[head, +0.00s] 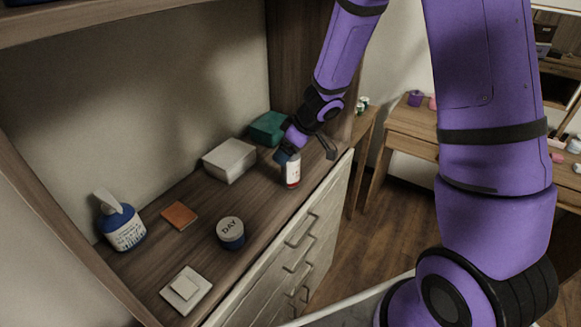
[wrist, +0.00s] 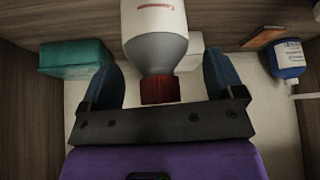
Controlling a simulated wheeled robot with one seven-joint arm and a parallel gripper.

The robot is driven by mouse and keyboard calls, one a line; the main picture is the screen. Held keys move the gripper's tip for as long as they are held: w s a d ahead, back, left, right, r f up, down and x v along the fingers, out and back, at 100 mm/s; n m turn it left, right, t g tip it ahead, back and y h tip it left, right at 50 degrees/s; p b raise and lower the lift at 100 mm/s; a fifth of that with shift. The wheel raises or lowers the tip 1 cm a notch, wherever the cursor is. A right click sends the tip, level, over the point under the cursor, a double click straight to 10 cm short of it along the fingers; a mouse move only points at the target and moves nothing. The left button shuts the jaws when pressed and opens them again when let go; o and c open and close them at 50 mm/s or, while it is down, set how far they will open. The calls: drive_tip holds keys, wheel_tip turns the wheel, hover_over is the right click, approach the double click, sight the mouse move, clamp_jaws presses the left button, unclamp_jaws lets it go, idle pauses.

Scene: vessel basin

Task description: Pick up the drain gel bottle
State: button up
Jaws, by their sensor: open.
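A white bottle (head: 292,172) with a red mark stands near the cabinet's front edge in the head view. In the wrist view this bottle (wrist: 157,40) shows grey shoulders and a red cap, pointing down in the picture. It appears to be the drain gel bottle; no name is readable. My gripper (head: 288,156) is at its upper part. In the wrist view my gripper (wrist: 163,78) is open, with one blue finger on each side of the bottle and visible gaps. A blue bottle (head: 123,228) with a white top and label stands at the far left.
A white box (head: 229,160) and a teal box (head: 267,128) stand behind the bottle. A round tin marked DAY (head: 230,233), an orange block (head: 180,216) and a white switch-like plate (head: 186,290) lie leftward. The cabinet's back and side walls enclose the surface.

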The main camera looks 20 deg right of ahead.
drive_tip(key=shift+f, duration=0.1)
drive_tip(key=c, duration=1.4)
drive_tip(key=shift+a+r, duration=0.1)
drive_tip(key=shift+r, duration=0.1)
